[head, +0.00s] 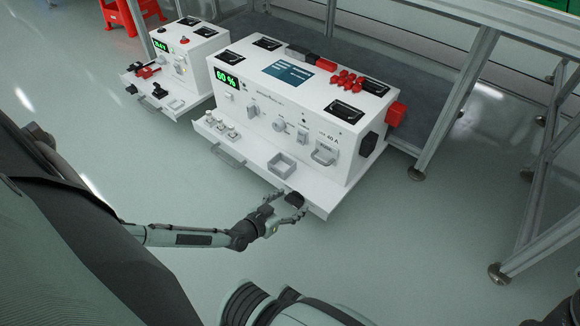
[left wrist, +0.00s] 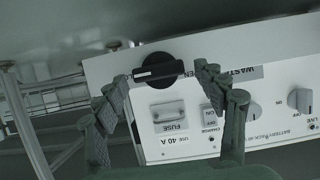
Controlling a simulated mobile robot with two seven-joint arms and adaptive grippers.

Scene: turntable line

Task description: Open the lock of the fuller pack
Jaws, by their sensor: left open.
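The large white pack (head: 290,95) has a green display (head: 227,78) reading 60 %. A smaller white pack (head: 190,50) stands behind it at the left; its green display (head: 161,46) is too small to read surely. A black round knob (head: 295,198) sits on the large pack's front ledge. In the left wrist view the knob (left wrist: 158,70) shows a white line, with partly covered lettering beside it. My left gripper (head: 287,209) is open at this knob, fingers spread to either side of it. I cannot tell whether they touch it.
The large pack's ledge also bears an open square box (head: 282,165) and several small white pieces (head: 222,127). A fuse handle (head: 323,155) and switches are on its front. A metal table frame (head: 455,100) stands behind and right. The floor in front is clear.

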